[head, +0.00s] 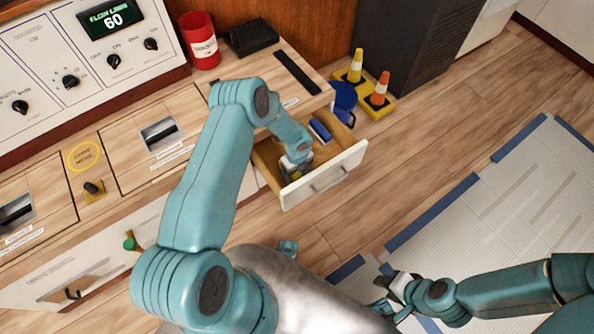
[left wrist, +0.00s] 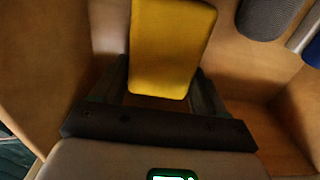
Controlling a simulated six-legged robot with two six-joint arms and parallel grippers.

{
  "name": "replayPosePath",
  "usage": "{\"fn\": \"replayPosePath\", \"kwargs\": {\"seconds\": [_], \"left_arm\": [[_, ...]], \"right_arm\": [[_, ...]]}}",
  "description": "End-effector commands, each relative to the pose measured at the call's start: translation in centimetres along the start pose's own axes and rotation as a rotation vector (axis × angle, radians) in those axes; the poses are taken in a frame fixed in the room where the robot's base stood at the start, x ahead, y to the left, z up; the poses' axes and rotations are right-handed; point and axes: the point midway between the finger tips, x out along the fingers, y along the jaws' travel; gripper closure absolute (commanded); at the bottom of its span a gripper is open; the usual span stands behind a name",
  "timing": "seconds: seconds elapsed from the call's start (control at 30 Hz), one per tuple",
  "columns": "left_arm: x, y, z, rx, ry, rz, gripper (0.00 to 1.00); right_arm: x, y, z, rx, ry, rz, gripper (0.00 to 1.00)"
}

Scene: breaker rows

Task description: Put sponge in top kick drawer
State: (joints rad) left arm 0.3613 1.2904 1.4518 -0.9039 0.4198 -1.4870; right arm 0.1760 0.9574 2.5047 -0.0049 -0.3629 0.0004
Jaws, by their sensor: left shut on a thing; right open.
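The yellow sponge (left wrist: 172,45) is between the fingers of my left gripper (left wrist: 160,88), inside an open wooden drawer; its far end sticks out past them. In the head view my left gripper (head: 293,167) reaches down into that drawer (head: 328,175), which has a white front and a metal handle. My gripper mostly hides the sponge there. I cannot tell whether the sponge touches the drawer's floor. My right gripper (head: 386,293) is open and empty, low over the floor at the lower right.
A blue object (head: 320,130) lies in the drawer; a dark grey rounded one (left wrist: 268,15) shows in the wrist view. Two small cones (head: 379,90) stand beyond the drawer.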

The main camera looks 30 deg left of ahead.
Motion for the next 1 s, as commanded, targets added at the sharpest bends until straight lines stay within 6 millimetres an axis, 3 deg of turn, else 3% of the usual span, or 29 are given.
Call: {"fn": "replayPosePath", "kwargs": {"seconds": [0.1,0.13,0.2,0.57,1.0], "left_arm": [[0.4,0.0,0.0,0.000,0.000,0.000,0.56],[0.3,0.0,0.0,0.000,0.000,0.000,0.21],[0.2,0.0,0.0,0.000,0.000,0.000,0.02],[-0.4,0.0,0.0,0.000,0.000,0.000,0.02],[-9.7,0.0,0.1,0.000,-0.001,-0.001,0.02]], "right_arm": [[0.5,0.2,0.0,0.000,0.000,0.000,0.57],[0.4,0.1,0.0,0.000,0.000,0.000,0.57],[0.3,0.1,0.0,0.000,0.000,0.000,0.57],[-0.3,-0.1,0.0,0.000,0.000,0.000,0.57],[-2.8,-1.0,0.1,0.000,0.000,0.000,0.57]]}}
